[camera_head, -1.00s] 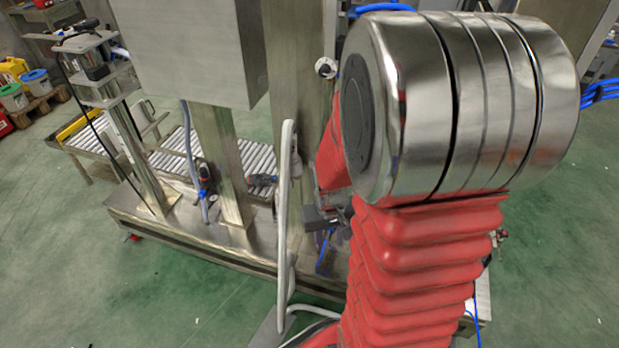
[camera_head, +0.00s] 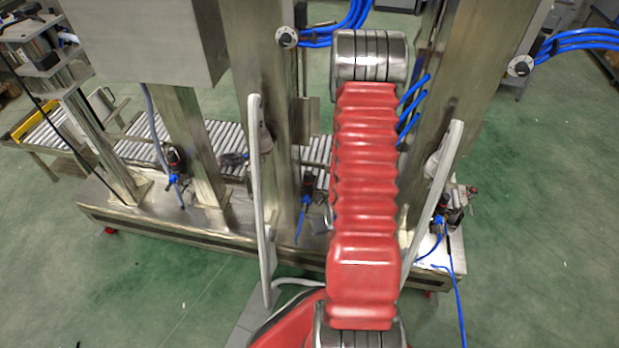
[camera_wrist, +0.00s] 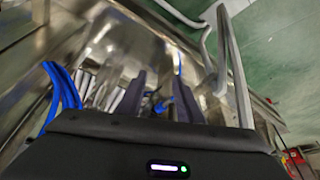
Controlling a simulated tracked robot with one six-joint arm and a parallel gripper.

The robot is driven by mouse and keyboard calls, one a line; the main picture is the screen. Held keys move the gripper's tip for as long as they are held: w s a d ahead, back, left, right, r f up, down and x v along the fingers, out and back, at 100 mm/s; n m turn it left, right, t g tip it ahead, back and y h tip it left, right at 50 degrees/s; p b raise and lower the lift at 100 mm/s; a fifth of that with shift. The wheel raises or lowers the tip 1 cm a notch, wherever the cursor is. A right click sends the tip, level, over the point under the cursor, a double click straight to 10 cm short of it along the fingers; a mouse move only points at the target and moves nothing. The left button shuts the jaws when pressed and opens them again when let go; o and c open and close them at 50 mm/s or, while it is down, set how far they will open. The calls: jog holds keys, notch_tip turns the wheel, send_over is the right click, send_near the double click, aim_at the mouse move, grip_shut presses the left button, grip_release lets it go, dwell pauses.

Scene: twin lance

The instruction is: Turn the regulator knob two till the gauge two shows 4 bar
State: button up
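In the head view a black regulator with a blue fitting (camera_head: 308,182) stands on the frame's base, left of my red arm. Similar regulators stand farther left (camera_head: 174,160) and at the right end (camera_head: 441,204). No label shows which is number two. A round white-faced gauge (camera_head: 287,37) is on the middle column, and another gauge (camera_head: 520,66) is on the right; their readings are too small to tell. In the wrist view my gripper (camera_wrist: 157,97) has two dark fingers apart, with a gap between them. A blue fitting (camera_wrist: 160,106) shows beyond the gap. My gripper is hidden in the head view.
Steel columns (camera_head: 271,130) and white upright bars (camera_head: 260,195) stand close around my arm. Blue hoses (camera_head: 348,22) run at the top. A roller conveyor (camera_head: 140,150) lies behind.

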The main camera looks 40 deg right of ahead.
notch_tip(320, 180, down, 3)
jog(key=w+d+t, duration=0.1)
jog(key=w+t, duration=0.1)
jog(key=t+h, duration=0.4)
jog(key=t, duration=0.3)
send_near(309, 177)
jog(key=r+v, duration=0.1)
jog(key=v, duration=0.3)
jog(key=shift+d+f, duration=0.1)
jog(key=shift+d, duration=0.05)
jog(key=shift+w, duration=0.1)
jog(key=shift+g+y, duration=0.3)
jog(key=x, duration=1.3)
jog(key=shift+w+d+f, duration=0.1)
jog(key=shift+w+d, duration=0.15)
jog(key=shift+w, duration=0.05)
jog(key=c, duration=0.8)
